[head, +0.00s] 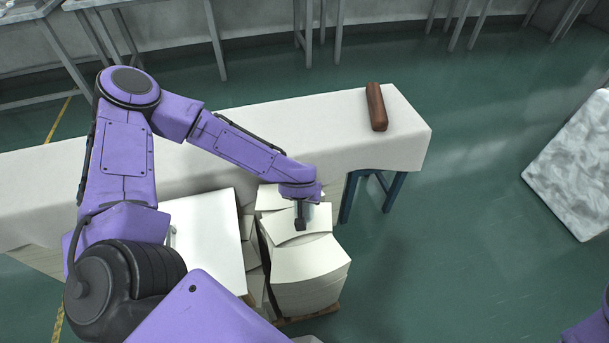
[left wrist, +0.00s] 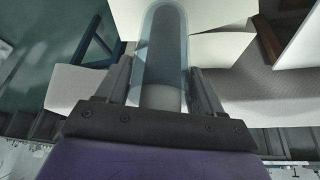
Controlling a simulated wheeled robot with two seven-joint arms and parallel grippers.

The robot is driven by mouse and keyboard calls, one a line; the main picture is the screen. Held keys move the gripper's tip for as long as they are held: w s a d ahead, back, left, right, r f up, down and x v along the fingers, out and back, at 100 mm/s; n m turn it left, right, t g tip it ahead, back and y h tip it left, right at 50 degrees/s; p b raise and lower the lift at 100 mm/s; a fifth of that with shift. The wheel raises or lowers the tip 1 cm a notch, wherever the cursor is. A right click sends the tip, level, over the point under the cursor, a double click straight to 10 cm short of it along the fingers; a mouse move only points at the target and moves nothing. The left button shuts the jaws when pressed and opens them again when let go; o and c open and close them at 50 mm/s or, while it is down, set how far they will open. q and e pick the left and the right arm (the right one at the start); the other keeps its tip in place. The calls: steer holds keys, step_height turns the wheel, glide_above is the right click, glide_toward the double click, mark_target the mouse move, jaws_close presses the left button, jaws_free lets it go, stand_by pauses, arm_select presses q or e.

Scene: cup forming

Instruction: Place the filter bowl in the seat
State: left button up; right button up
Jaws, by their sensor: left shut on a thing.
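My left gripper (head: 301,221) is above the stack of white sheets, close to the front edge of the covered table. In the left wrist view, the left gripper (left wrist: 163,88) is shut on the filter bowl (left wrist: 163,45), a clear bluish cylinder with a rounded end and a grey core inside. The bowl lies between the two dark fingers and points away from the wrist. In the head view the arm and fingers mostly hide it. I cannot make out the seat in either view. My right gripper is not in view.
A long table with a white cloth (head: 345,125) crosses the view; a brown oblong block (head: 376,107) lies near its right end. Below it stand stacked white sheets (head: 305,262) and a white panel (head: 208,235). A pale slab (head: 575,165) is far right. Green floor between is clear.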

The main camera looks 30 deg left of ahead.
arm_select(q)
step_height(320, 180, down, 3)
steer(key=shift+s+r, duration=0.1)
steer(key=o, duration=1.4)
steer(key=shift+c, duration=0.2)
